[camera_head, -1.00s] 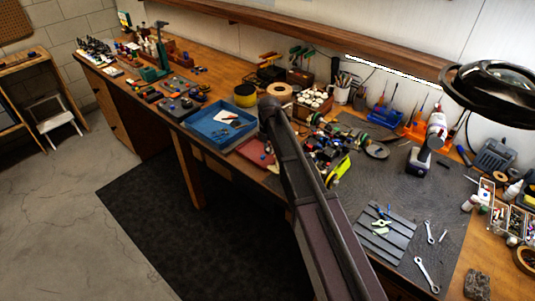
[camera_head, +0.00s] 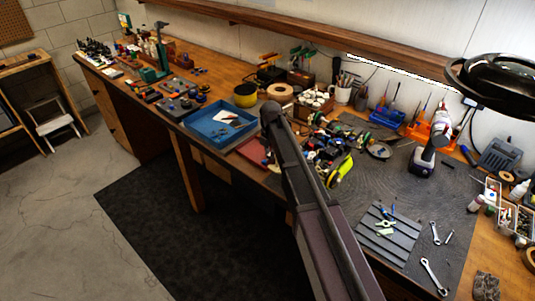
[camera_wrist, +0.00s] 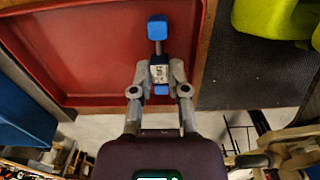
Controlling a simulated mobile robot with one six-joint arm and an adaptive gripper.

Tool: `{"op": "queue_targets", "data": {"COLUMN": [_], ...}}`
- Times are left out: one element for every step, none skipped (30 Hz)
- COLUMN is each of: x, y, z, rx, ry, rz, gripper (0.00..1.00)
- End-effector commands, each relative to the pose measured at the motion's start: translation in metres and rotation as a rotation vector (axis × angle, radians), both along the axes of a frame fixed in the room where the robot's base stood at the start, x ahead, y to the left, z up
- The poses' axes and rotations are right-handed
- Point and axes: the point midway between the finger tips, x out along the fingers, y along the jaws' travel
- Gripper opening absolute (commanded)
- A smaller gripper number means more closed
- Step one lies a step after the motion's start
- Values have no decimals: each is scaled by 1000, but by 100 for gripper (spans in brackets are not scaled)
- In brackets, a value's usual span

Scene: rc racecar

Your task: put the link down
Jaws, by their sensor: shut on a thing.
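The link (camera_wrist: 157,27) shows in the wrist view as a short piece with blue ends and a grey metal rod between them. My gripper (camera_wrist: 159,70) is shut on its lower part, with one grey finger on each side. The blue upper end sticks out past the fingertips. The link is over the red tray (camera_wrist: 95,45); I cannot tell whether it touches the tray floor. In the head view my arm hides the gripper and the link, and part of the red tray (camera_head: 252,152) shows beside the arm.
A blue tray (camera_head: 205,138) with small items lies left of the red tray. The yellow-green car part (camera_head: 341,170) and other parts lie to its right. A drill (camera_head: 428,150), a grey slotted block (camera_head: 385,235) and wrenches (camera_head: 434,275) lie on the dark mat.

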Motion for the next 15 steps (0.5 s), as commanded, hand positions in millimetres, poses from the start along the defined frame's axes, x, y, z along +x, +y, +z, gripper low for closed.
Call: {"op": "queue_targets", "data": {"x": [0,0,0,0,0,0,0,0,0,0,0,0,0,0,0], "y": [0,0,0,0,0,0,0,0,-1,-1,-1,-1,-1,-1,-1], "z": [-2,-3,-4,-4,-3,-3,-3,-3,-3,-3,-3,-3,-3,-3,-3], "rx": [0,0,0,0,0,0,0,0,0,0,0,0,0,0,0], "ry": [0,0,0,0,0,0,0,0,0,0,0,0,0,0,0], "rz": [0,0,0,0,0,-1,-1,-1,-1,-1,-1,-1,-1,-1,-1], "gripper": [0,0,0,0,30,35,35,35,35,35,35,35,35,35,35]}}
